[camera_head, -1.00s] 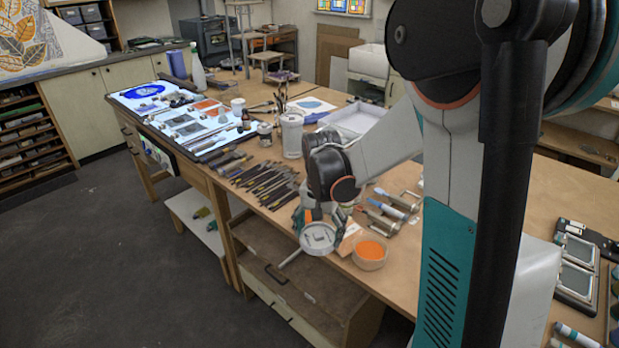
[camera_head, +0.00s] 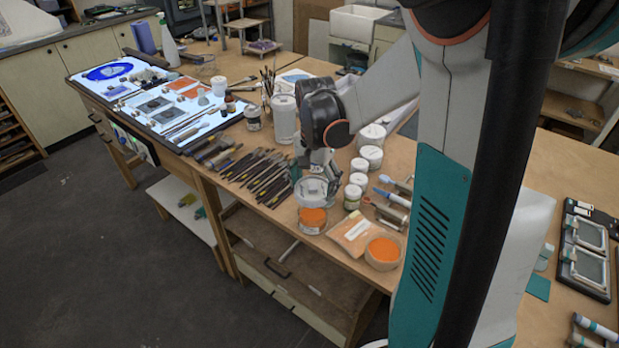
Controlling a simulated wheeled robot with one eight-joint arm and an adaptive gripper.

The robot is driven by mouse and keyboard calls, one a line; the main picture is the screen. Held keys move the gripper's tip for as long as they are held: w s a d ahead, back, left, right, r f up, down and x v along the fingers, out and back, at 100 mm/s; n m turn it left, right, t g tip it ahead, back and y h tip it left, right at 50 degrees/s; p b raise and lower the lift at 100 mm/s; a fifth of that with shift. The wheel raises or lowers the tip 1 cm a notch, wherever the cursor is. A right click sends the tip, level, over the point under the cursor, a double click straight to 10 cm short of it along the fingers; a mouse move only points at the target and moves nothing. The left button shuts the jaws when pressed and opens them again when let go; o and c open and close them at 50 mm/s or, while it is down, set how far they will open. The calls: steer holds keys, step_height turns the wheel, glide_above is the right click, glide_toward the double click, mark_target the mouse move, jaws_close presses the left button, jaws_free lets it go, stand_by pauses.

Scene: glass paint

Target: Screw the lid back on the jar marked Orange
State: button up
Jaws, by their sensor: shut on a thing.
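My gripper (camera_head: 317,172) points down near the table's front edge, shut on a pale round lid (camera_head: 311,191). The lid looks about level. Directly below it in the picture stands a small clear jar with orange contents (camera_head: 312,218), upright at the table edge. The lid overlaps the jar's top in this view, so I cannot tell whether they touch. Any writing on the jar is too small to read. The fingertips are partly hidden behind the lid.
An orange packet (camera_head: 351,235) and a bowl of orange powder (camera_head: 383,251) lie just right of the jar. Several white-lidded jars (camera_head: 352,197) stand behind. Long tools (camera_head: 252,174) cover the table to the left. A tall pale container (camera_head: 285,118) stands behind the tools.

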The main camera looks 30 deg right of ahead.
steer(key=shift+s+n, duration=0.1)
steer(key=shift+n, duration=0.4)
steer(key=n, duration=0.5)
steer(key=shift+a+f, duration=0.2)
steer(key=shift+f, duration=0.05)
steer(key=n, duration=0.5)
steer(key=shift+a+f, duration=0.15)
steer(key=shift+f, duration=0.1)
steer(key=n, duration=0.5)
steer(key=shift+a+f+p, duration=0.1)
steer(key=shift+f+p, duration=0.1)
steer(key=shift+p, duration=0.2)
steer(key=n, duration=0.5)
steer(key=shift+a+f, duration=0.15)
steer(key=shift+f, duration=0.05)
step_height(320, 180, down, 3)
steer(key=shift+f+b, duration=0.15)
steer(key=shift+b, duration=1.1)
steer(key=shift+f+b, duration=0.9)
steer(key=shift+b, duration=0.15)
